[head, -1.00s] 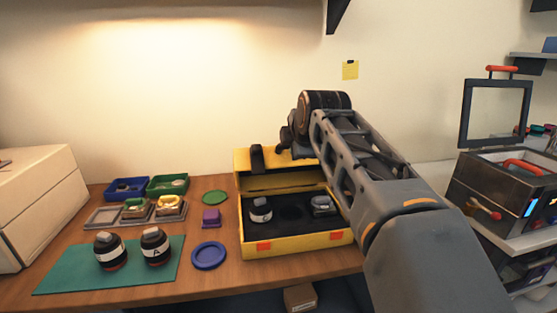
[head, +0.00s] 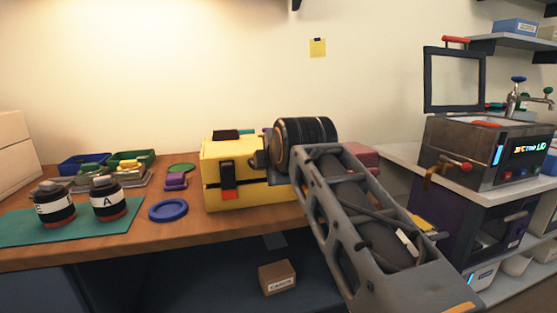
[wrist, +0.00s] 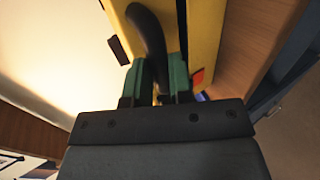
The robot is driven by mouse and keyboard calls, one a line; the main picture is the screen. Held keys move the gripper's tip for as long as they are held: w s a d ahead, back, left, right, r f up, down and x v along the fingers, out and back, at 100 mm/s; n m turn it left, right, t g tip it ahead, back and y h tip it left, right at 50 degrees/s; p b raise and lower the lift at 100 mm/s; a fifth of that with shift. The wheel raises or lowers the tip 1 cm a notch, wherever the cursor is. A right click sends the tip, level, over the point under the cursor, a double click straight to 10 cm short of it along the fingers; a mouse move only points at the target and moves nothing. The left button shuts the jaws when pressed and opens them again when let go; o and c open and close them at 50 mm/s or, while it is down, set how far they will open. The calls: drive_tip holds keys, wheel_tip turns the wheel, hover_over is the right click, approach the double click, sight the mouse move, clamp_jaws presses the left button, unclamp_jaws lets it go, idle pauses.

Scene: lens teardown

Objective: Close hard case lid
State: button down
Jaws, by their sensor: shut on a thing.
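The yellow hard case (head: 220,195) sits on the wooden table. Its lid (head: 212,158) is down over the base, and a dark line shows between the two. I cannot tell whether it is fully seated. A black latch with an orange tab (head: 228,190) shows on the front left; the right front is hidden by my arm. In the wrist view, my gripper (wrist: 160,78) has its green fingers shut on a curved black handle (wrist: 148,32) against the yellow case. The case's inside is hidden.
Two lens bodies (head: 107,200) stand on a green mat (head: 22,232) at left. A blue ring (head: 168,210) and a purple part (head: 176,181) lie left of the case. A cardboard box (head: 278,277) sits below the table. A dark machine (head: 455,150) stands at right.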

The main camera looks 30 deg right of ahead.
drive_tip(key=shift+s+f+b, duration=0.1)
drive_tip(key=shift+f+b, duration=0.6)
drive_tip(key=shift+f, duration=0.9)
drive_tip(key=c, duration=1)
unclamp_jaws()
drive_tip(key=shift+s+a, duration=0.1)
drive_tip(key=shift+c, duration=0.2)
drive_tip(key=shift+r, duration=0.2)
